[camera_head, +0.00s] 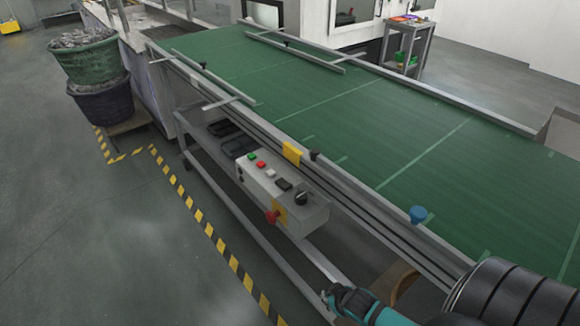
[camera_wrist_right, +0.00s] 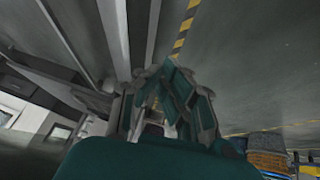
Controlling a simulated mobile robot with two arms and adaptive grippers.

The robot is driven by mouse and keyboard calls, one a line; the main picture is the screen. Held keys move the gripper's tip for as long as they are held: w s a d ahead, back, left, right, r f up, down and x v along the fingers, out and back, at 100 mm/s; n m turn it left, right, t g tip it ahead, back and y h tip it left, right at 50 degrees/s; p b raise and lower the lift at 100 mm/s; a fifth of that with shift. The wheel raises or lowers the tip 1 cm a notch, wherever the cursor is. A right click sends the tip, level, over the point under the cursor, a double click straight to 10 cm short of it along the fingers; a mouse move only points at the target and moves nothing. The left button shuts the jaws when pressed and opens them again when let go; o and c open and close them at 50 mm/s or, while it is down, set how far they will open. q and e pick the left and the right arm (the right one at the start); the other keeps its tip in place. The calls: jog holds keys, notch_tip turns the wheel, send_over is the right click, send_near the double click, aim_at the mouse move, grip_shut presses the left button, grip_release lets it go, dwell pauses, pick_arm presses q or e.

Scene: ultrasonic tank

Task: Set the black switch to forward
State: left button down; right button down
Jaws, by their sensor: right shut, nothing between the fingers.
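A grey control box (camera_head: 268,188) hangs on the near side of the green conveyor. Its top carries a black rotary knob (camera_head: 301,198) and a small dark rectangular switch (camera_head: 284,184); their exact settings are too small to read. My right gripper (camera_head: 334,297) is at the bottom of the head view, below and to the right of the box, apart from it. In the right wrist view the teal fingers (camera_wrist_right: 170,95) are drawn together and empty, with frame bars and floor beyond; the black switch does not show there. My left gripper is not in view.
The box also has green and red buttons and a red emergency stop (camera_head: 272,217) on its front. Stacked bins (camera_head: 95,75) stand at left. The floor before the box is clear.

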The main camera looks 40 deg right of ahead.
jog(key=w+r+t+p, duration=0.1)
jog(key=w+r, duration=0.2)
jog(key=r, duration=0.5)
jog(key=w+r+t, duration=0.1)
jog(key=w+r, duration=0.1)
jog(key=r, duration=0.6)
jog(key=w+r+t+p, duration=0.1)
jog(key=w+r+t, duration=0.1)
jog(key=r, duration=0.6)
jog(key=shift+w+d+r+y+p, duration=0.1)
jog(key=shift+w+y+p, duration=0.25)
jog(key=shift+w, duration=0.5)
jog(key=w+d+r+t+y, duration=0.2)
jog(key=w+r, duration=0.4)
jog(key=r, duration=0.6)
jog(key=shift+w+d+n+t, duration=0.3)
jog(key=shift+w+t, duration=0.1)
jog(key=shift+t, duration=0.3)
jog(key=p, duration=0.2)
send_over(290, 187)
notch_tip(290, 187, down, 3)
jog(key=shift+f, duration=0.15)
notch_tip(290, 187, down, 4)
jog(key=shift+w+a+r, duration=0.1)
jog(key=shift+r, duration=0.15)
jog(key=shift+f, duration=0.5)
